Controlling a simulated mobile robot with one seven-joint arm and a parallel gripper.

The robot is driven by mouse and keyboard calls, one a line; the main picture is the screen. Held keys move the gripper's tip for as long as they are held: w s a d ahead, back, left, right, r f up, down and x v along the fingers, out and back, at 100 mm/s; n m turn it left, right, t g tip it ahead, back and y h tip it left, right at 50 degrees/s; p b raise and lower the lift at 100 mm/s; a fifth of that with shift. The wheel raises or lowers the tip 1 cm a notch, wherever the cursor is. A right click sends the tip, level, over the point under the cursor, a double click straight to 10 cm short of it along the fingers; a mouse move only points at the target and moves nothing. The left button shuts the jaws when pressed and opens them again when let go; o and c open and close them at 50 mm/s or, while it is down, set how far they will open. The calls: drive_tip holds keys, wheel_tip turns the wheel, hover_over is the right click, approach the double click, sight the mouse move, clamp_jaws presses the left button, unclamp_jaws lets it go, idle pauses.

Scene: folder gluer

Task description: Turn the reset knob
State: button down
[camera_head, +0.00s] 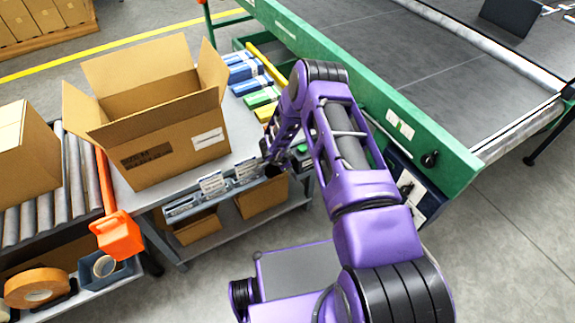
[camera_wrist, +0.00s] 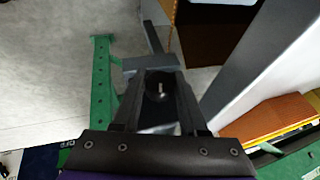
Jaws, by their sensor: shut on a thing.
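My gripper (camera_wrist: 160,100) reaches up from the bottom of the wrist view, with its two dark fingers closed in on a small dark round knob (camera_wrist: 158,84) with a pale mark. This looks like the reset knob; its label is not readable. Grey parts of a mount show just beyond the knob. In the head view my gripper (camera_head: 272,166) is at the front edge of the grey bench, small and partly hidden by my purple arm. The held knob cannot be made out there.
An open cardboard box (camera_head: 165,140) stands on the grey bench (camera_head: 240,125), left of my arm. The green machine frame (camera_head: 375,85) runs along the right and carries another black knob (camera_head: 430,159).

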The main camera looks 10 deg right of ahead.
drive_tip(key=shift+w+g+h, duration=0.1)
drive_tip(key=shift+g+h, duration=0.3)
drive_tip(key=shift+g, duration=0.5)
drive_tip(key=c, duration=0.7)
unclamp_jaws()
drive_tip(key=shift+c, duration=0.2)
drive_tip(key=p+v, duration=0.2)
drive_tip(key=v, duration=1.5)
drive_tip(key=shift+r, duration=0.3)
